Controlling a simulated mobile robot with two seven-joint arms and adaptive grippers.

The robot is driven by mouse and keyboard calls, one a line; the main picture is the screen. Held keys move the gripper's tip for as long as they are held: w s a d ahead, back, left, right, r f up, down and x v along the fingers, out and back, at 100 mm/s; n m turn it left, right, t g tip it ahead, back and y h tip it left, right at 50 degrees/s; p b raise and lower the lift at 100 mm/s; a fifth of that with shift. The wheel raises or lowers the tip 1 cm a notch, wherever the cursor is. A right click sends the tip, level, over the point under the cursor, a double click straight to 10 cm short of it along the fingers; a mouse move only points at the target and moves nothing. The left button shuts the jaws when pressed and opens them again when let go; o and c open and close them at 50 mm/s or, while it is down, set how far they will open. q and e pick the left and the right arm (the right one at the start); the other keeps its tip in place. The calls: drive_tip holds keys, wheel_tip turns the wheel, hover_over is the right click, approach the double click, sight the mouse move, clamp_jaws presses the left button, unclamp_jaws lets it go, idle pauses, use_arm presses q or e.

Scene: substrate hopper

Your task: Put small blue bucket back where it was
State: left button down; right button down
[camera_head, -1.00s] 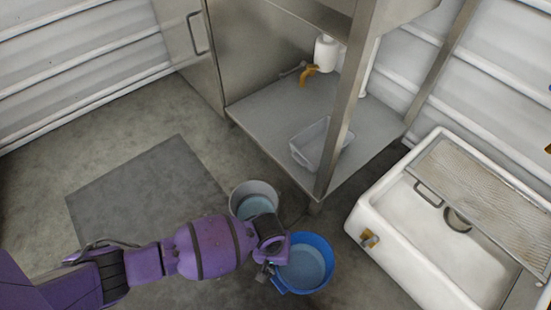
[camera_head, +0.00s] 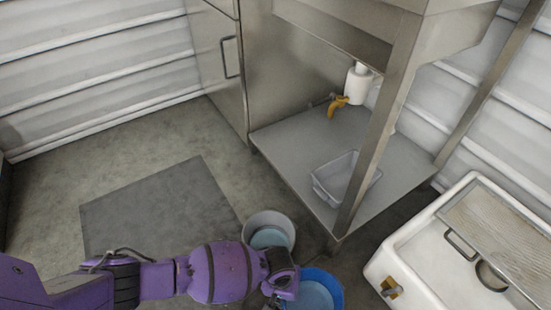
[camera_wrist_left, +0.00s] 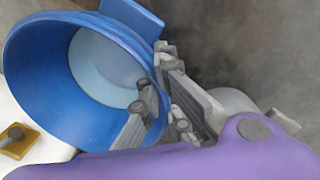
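The small blue bucket (camera_head: 333,283) is at the bottom edge of the head view, and its lower part is cut off there. Its inside shows a paler blue bottom. In the left wrist view the bucket (camera_wrist_left: 35,75) fills the upper left, with a tab on its rim. My left gripper (camera_wrist_left: 155,88) has its fingers on both sides of the bucket's wall, one inside and one outside, and looks shut on the rim. The gripper (camera_head: 283,286) covers the bucket's left side in the head view. My right gripper is not in view.
A grey bucket (camera_head: 287,224) with a pale blue inside stands just behind the left gripper. A steel shelf (camera_head: 280,140) holds a grey tub (camera_head: 322,187). A dark mat (camera_head: 150,200) lies on open floor at the left.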

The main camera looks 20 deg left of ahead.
use_arm(q)
drive_tip(key=shift+w+d+r, duration=0.2)
drive_tip(key=shift+w+d, duration=0.05)
drive_tip(key=shift+w, duration=0.15)
drive_tip(key=c, duration=2.3)
unclamp_jaws()
drive_tip(key=shift+s+a+f, duration=0.1)
drive_tip(key=shift+o, duration=1.6)
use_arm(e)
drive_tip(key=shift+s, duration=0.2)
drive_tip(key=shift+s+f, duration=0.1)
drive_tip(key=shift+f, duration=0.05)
